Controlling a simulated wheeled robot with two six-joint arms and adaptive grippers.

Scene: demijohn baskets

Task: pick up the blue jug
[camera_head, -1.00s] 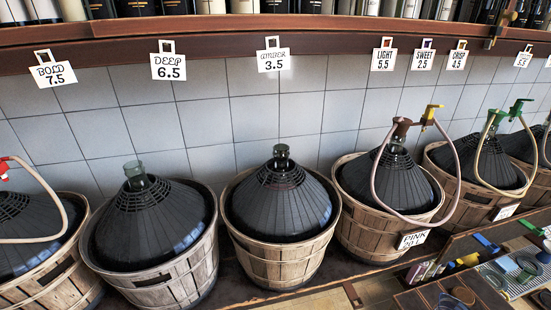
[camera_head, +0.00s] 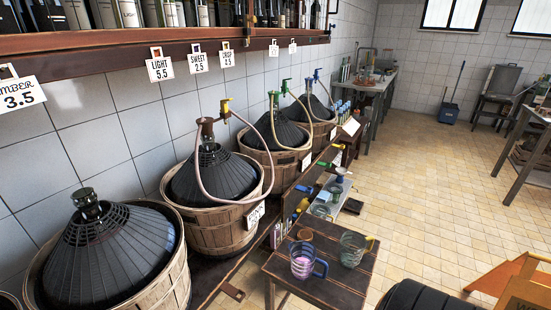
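A clear glass jug with a blue handle (camera_head: 304,262) stands upright on a small dark wooden table (camera_head: 338,284) at the lower middle of the head view. Its glass looks purplish blue. Neither of my grippers is in view.
Demijohns in wooden baskets (camera_head: 213,228) line the wall on the left, some with taps and hoses. A low shelf (camera_head: 328,196) with small items runs behind the table. An orange-brown wooden thing (camera_head: 515,283) is at lower right. The tiled floor (camera_head: 430,180) is mostly clear.

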